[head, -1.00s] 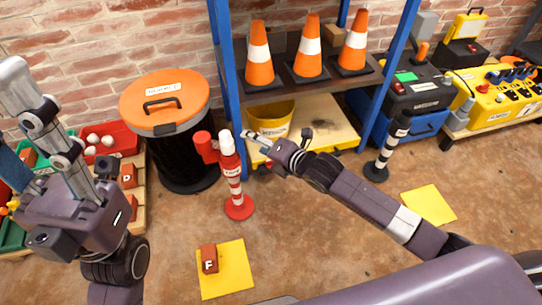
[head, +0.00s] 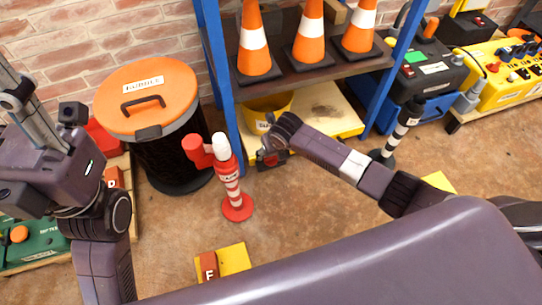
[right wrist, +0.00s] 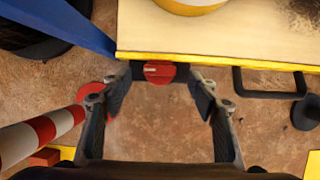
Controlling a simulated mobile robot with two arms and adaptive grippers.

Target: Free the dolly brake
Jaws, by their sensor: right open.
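The dolly (head: 322,112) is a low wooden platform with yellow edges under the blue shelf; its top also fills the upper part of the right wrist view (right wrist: 225,40). A red knob (right wrist: 158,73) on a dark mount sits at its front edge, and I take it for the brake. In the head view the mount (head: 272,159) shows small and partly hidden. My right gripper (right wrist: 158,97) is open, pointing down, with its fingers either side of the knob; I cannot tell whether they touch it. My left gripper (head: 22,98) is raised at the far left, its tips cut off.
A yellow bucket (head: 265,108) stands on the dolly. A red-and-white post (head: 230,180) stands close left of my right gripper. A black bin with an orange lid (head: 148,95) stands behind it. A black handle (right wrist: 268,93) is on the dolly's front. A striped post (head: 402,130) stands right.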

